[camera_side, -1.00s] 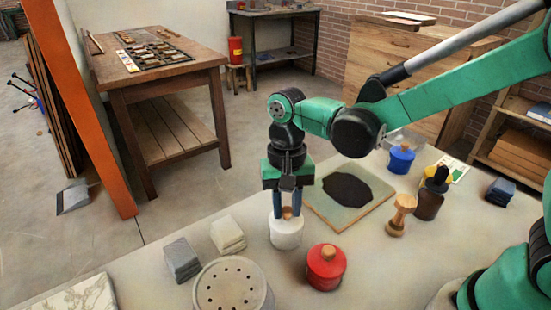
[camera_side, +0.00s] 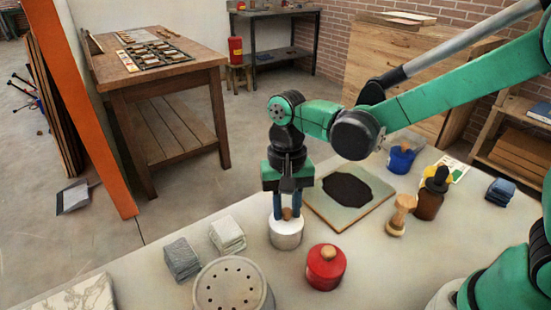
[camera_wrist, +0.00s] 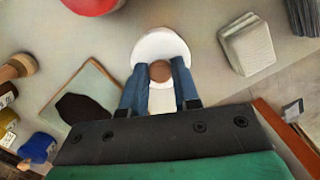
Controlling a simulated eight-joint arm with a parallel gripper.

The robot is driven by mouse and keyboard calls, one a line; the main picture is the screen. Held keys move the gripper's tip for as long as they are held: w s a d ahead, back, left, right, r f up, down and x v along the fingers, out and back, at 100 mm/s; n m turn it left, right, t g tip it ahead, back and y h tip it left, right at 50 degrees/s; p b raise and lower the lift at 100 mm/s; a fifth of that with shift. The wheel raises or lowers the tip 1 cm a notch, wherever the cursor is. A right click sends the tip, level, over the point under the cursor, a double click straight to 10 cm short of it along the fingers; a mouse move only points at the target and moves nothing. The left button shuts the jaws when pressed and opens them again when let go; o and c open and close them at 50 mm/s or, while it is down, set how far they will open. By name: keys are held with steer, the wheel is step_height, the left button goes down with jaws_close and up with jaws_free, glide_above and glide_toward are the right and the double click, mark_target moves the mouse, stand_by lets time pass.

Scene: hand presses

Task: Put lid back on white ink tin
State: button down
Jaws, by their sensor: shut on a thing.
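The white ink tin (camera_side: 286,236) stands upright on the table, left of the ink slab. Its white lid with a wooden knob (camera_side: 287,213) sits at the top of the tin, and I cannot tell whether it is fully seated. My gripper (camera_side: 287,205) points straight down and is shut on the lid's knob. In the wrist view the knob (camera_wrist: 160,70) sits between the blue fingertips, with the round white lid (camera_wrist: 160,45) around it. The lid hides most of the tin there.
A red tin (camera_side: 326,268) stands close at right front, and a perforated grey canister (camera_side: 232,287) at left front. Folded cloths (camera_side: 227,235) lie to the left. The ink slab (camera_side: 346,214), a wooden stamp (camera_side: 401,215), a brown bottle (camera_side: 430,196) and a blue tin (camera_side: 401,158) are to the right.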

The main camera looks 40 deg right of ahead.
steer(key=shift+c, duration=0.5)
jaws_free()
steer(key=shift+r, duration=3.55)
jaws_close()
